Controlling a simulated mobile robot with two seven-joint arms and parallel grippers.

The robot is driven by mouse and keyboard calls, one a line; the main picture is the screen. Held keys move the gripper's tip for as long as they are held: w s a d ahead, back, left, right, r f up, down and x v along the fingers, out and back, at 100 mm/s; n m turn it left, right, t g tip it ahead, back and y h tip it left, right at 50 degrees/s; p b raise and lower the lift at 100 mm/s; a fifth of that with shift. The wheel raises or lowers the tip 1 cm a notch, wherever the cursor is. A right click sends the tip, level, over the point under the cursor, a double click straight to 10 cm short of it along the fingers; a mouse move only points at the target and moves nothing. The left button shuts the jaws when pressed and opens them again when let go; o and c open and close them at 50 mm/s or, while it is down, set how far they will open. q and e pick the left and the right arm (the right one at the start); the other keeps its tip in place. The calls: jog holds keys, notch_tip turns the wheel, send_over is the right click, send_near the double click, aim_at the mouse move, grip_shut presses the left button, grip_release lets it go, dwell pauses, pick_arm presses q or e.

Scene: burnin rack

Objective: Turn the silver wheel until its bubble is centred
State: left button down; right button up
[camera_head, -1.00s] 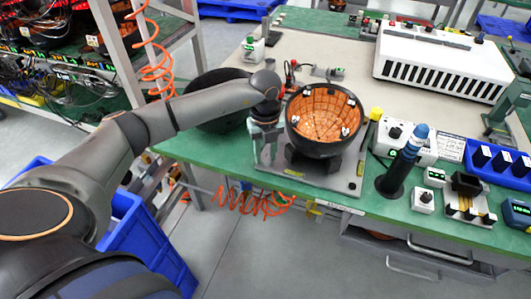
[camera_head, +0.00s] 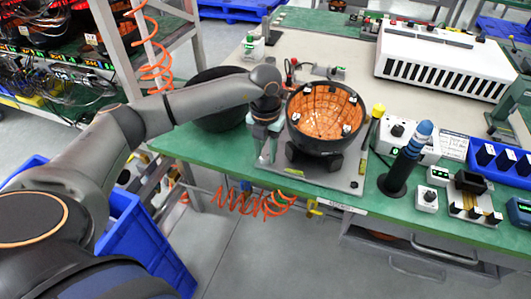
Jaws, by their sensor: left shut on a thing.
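My left gripper (camera_head: 266,157) points down at the left side of a grey metal plate (camera_head: 350,183) on the green-edged bench. It is shut on a small part there, which looks like the silver wheel; the fingers mostly hide it. I cannot make out the wheel's bubble. A black bowl with an orange grid-lined inside (camera_head: 325,115) stands on the plate, just right of the gripper, and small white pieces sit on its rim. My right gripper is not in view.
A dark round shell (camera_head: 218,118) lies behind my left forearm. A yellow-topped post (camera_head: 377,112), a dark cylinder with a blue top (camera_head: 405,162) and small switch boxes stand to the right. A white vented unit (camera_head: 445,62) is at the back. Orange coiled hose (camera_head: 255,200) hangs below the bench edge.

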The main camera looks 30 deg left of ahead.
pick_arm(q)
jog(key=m, duration=0.2)
jog(key=shift+m+b, duration=0.35)
jog(key=shift+m, duration=0.05)
jog(key=m, duration=0.2)
jog(key=shift+m+b, duration=0.35)
jog(key=shift+m, duration=0.95)
jog(key=m+b, duration=0.1)
jog(key=m, duration=0.3)
jog(key=shift+b, duration=0.3)
jog(key=m+b, duration=0.1)
jog(key=m, duration=0.3)
jog(key=shift+w+m, duration=0.1)
jog(key=shift+m, duration=0.2)
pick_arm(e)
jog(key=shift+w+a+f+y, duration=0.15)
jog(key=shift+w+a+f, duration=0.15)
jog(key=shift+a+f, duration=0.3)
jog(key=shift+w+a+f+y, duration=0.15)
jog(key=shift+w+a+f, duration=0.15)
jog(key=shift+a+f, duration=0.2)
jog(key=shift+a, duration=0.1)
pick_arm(q)
jog(key=c, duration=0.5)
grip_release()
jog(key=shift+r, duration=0.1)
